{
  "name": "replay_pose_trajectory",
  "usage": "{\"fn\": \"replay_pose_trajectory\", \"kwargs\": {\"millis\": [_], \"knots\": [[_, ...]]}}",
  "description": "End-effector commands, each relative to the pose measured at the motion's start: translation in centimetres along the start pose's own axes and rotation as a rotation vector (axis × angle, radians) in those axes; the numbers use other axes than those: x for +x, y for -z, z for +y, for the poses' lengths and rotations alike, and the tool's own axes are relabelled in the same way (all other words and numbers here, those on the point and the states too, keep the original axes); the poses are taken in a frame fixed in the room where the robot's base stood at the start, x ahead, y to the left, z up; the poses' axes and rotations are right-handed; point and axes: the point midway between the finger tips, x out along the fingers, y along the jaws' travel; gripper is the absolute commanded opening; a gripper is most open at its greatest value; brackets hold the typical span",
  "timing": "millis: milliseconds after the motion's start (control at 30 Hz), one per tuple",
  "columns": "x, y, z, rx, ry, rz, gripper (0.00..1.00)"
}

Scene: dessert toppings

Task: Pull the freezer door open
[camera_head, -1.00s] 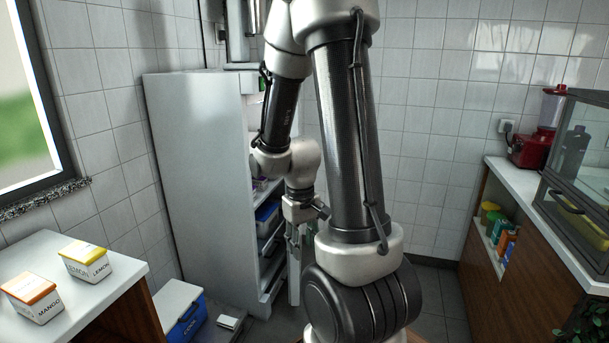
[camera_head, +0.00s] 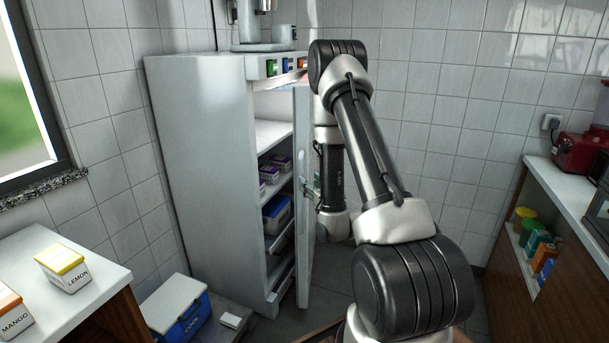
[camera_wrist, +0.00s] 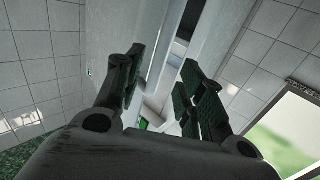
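The freezer (camera_head: 205,180) is a tall white cabinet left of centre in the head view. Its door (camera_head: 302,230) stands partly open at the right, seen nearly edge-on, with shelves showing behind it. My gripper (camera_head: 311,190) is at the door's outer side, about mid-height, partly hidden by my arm. In the wrist view, the two dark fingers of my gripper (camera_wrist: 162,92) are spread apart. A pale upright strip, perhaps the door's edge or handle (camera_wrist: 160,58), lies between and beyond them. Contact with it cannot be made out.
Purple tubs (camera_head: 275,170) and a blue box (camera_head: 277,213) sit on the shelves.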

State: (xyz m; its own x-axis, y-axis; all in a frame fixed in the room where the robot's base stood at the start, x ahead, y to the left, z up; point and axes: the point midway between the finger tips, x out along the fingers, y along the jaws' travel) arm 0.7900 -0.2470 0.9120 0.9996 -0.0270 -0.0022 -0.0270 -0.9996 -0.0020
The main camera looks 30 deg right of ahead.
Motion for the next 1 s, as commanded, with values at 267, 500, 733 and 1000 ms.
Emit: {"fn": "replay_pose_trajectory", "kwargs": {"millis": [267, 500, 733, 1000], "knots": [[4.2, 0.2, -0.1, -0.003, 0.001, 0.006, 0.39], [7.1, 0.1, 0.0, -0.003, 0.0, 0.004, 0.39], [7.5, 0.1, 0.0, -0.002, 0.0, 0.002, 0.39], [7.5, 0.1, 0.0, -0.002, -0.001, 0.002, 0.06]]}}
